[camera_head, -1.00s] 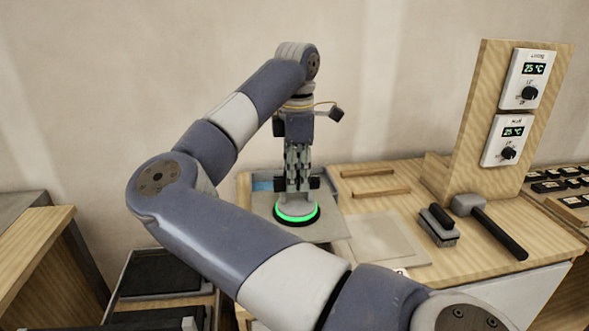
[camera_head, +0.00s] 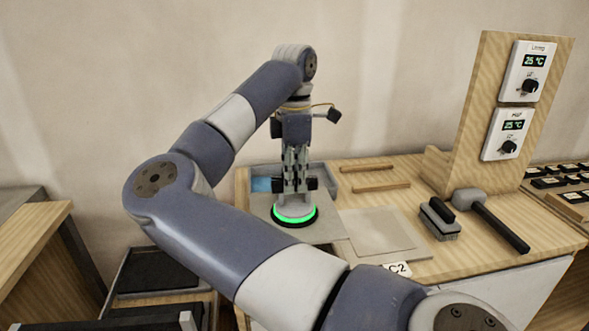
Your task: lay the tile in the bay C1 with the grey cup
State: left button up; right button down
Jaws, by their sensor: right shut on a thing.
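My right gripper (camera_head: 294,186) points straight down and is shut on the grey cup (camera_head: 294,208), which has a glowing green ring over a dark rim. The cup stands upright on a grey tile (camera_head: 323,229); it appears to touch the tile's top. My forearm hides the tile's near left part and whatever label is there, so I cannot tell how the tile sits in the bay C1. To its right lies a paler flat square (camera_head: 378,232) with a label reading C2 (camera_head: 396,269) in front. My left gripper is not in view.
Two wooden strips (camera_head: 374,188) lie behind the pale square. A brush (camera_head: 440,220) and a mallet (camera_head: 492,222) lie to the right, before an upright board (camera_head: 490,105) with two dials reading 25 °C. A rack with dark slabs (camera_head: 155,272) stands lower left.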

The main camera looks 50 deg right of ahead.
aim_at(295, 202)
jog(key=shift+f+b, duration=0.85)
jog(key=shift+f, duration=0.1)
jog(key=shift+f, duration=0.25)
jog(key=shift+f+b, duration=0.75)
jog(key=shift+b, duration=0.15)
jog(key=shift+d+f+b, duration=0.15)
jog(key=shift+f+b, duration=0.2)
jog(key=shift+f, duration=0.05)
jog(key=shift+f+b, duration=0.4)
jog(key=shift+f, duration=0.05)
jog(key=shift+f+b, duration=0.7)
jog(key=shift+f, duration=0.1)
dwell(0.5)
